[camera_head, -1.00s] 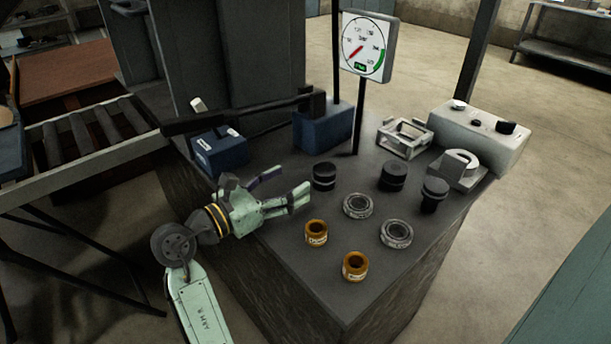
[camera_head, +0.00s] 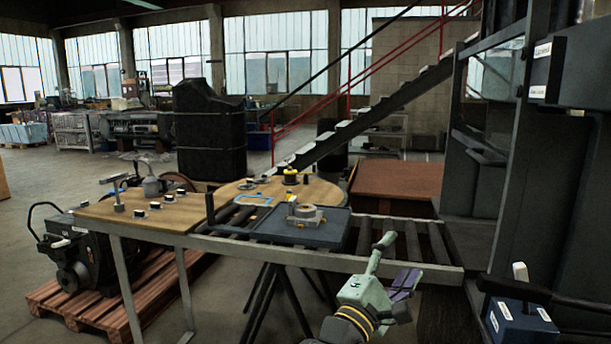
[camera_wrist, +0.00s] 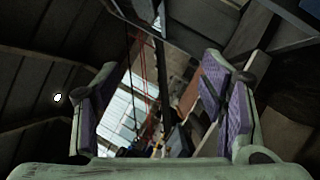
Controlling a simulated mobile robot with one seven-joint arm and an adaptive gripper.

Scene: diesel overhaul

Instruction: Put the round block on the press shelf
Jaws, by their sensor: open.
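A pale block with a round top (camera_head: 305,212) sits in a dark tray (camera_head: 270,231) on the roller conveyor; it may be the round block. The tall dark press frame (camera_head: 508,190) stands at the right. A dark ledge (camera_head: 478,147) shows on it; I cannot tell if this is the press shelf. My gripper (camera_head: 397,264) is open and empty, in front of the conveyor's right end, apart from the block. In the wrist view my gripper (camera_wrist: 158,100) has its purple-padded fingers spread, with nothing between them and no block in sight.
A wooden board (camera_head: 150,207) with small knobs lies left of the tray. A round wooden table top (camera_head: 277,190) is behind it. Bare rollers (camera_head: 413,240) lie right of the tray. A blue box (camera_head: 520,322) with a white knob stands at lower right.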

